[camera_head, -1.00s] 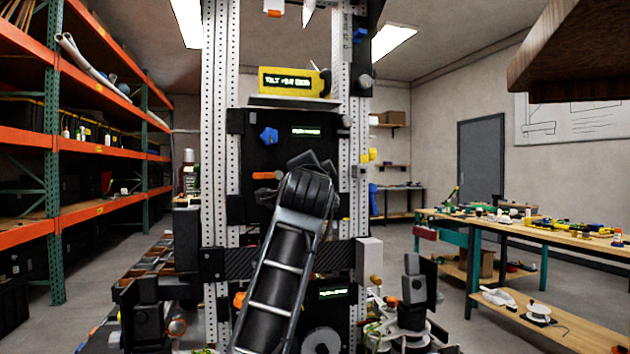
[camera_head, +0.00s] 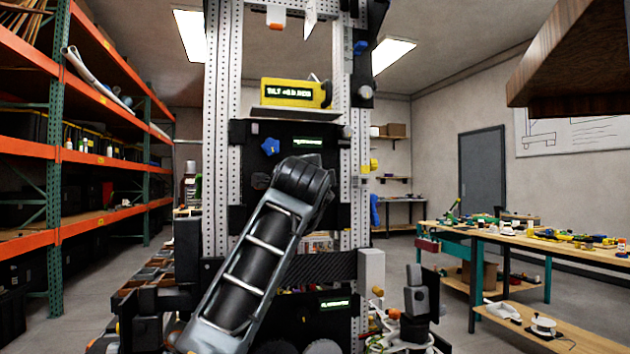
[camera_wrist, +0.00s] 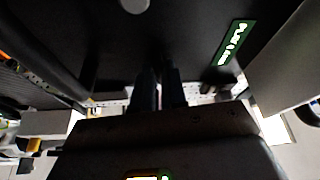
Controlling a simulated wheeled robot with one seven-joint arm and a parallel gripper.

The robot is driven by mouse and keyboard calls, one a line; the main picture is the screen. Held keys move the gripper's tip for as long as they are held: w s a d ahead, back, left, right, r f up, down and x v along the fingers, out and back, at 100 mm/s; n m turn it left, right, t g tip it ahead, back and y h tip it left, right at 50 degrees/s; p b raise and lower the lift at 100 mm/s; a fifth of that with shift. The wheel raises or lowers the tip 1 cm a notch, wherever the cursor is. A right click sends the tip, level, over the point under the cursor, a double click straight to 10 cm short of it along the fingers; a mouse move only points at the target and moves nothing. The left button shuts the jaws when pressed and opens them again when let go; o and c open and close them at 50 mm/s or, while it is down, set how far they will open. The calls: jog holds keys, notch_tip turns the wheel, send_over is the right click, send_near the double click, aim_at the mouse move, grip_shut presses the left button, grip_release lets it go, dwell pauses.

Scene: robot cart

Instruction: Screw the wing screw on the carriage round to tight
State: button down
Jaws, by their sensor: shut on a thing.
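The carriage is a black upright panel (camera_head: 297,138) between two perforated white rails, with a small lit display (camera_head: 308,144) and a blue star-shaped knob (camera_head: 270,147). In the wrist view the same dark panel (camera_wrist: 185,35) fills the top, with a tilted lit display (camera_wrist: 232,43). My gripper's two dark fingers (camera_wrist: 160,85) point at the panel and are close together, shut. The wing screw between them is hidden by the fingers and the dark picture. In the head view my arm covers my gripper and the middle of the carriage.
A yellow device (camera_head: 292,93) with a display sits on a shelf above the carriage. A dark cross beam (camera_head: 335,268) runs below. Orange racking (camera_head: 50,150) stands left, a workbench (camera_head: 500,240) right. A wooden edge (camera_head: 570,60) hangs at upper right.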

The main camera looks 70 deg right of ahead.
jog(key=c, duration=1.2)
grip_release()
jog(key=shift+v, duration=3.9)
